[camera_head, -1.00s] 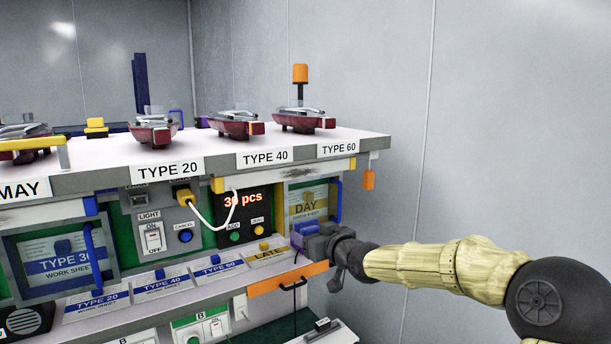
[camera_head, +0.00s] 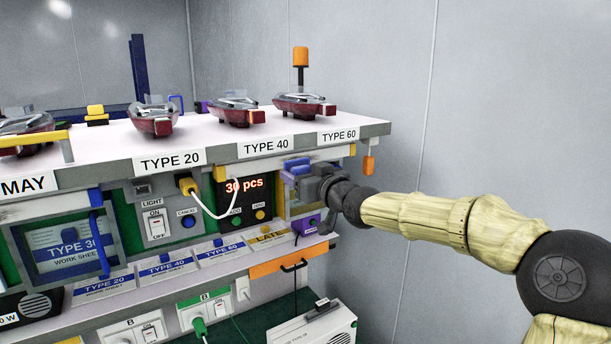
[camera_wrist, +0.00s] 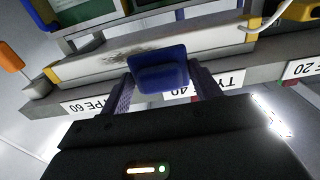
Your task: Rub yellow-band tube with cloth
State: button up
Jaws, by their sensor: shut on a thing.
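The yellow-band tube (camera_head: 250,167) is a pale bar with yellow ends, running under the front edge of the top shelf. In the wrist view the tube (camera_wrist: 205,44) shows a dark smudge left of its middle. My gripper (camera_head: 300,172) is at the right part of the tube. In the wrist view my gripper (camera_wrist: 158,88) is shut on the blue cloth (camera_wrist: 160,66), which looks like a folded pad. The cloth overlaps the tube's lower edge in that view; whether it touches the tube I cannot tell. The cloth also shows in the head view (camera_head: 296,164).
The shelf edge (camera_head: 215,152) with type labels lies just above the tube. A white cable loops from a yellow plug (camera_head: 187,185) left of my gripper. A purple box (camera_head: 307,225) sits below my gripper. Free room lies to the right, before the grey wall.

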aim_at(281, 163)
jog(key=shift+p+x, duration=0.7)
jog(key=shift+x, duration=1.75)
jog(key=shift+p+x, duration=0.4)
jog(key=shift+x, duration=0.55)
jog(key=shift+w+d+p, duration=0.5)
jog(key=shift+d+p, duration=0.1)
jog(key=shift+d, duration=0.15)
jog(key=shift+w+d+p, duration=0.45)
jog(key=shift+d+p, duration=0.1)
jog(key=shift+d, duration=0.25)
jog(key=shift+w+d, duration=0.1)
jog(key=shift+d, duration=0.1)
jog(key=shift+w+d+r+p, duration=0.1)
jog(key=shift+w+d+p, duration=0.2)
jog(key=shift+p, duration=0.25)
jog(key=shift+w+d+p, duration=0.75)
jog(key=shift+d+p, duration=0.25)
jog(key=shift+p, duration=0.15)
jog(key=shift+w+d, duration=0.15)
jog(key=shift+d, duration=0.1)
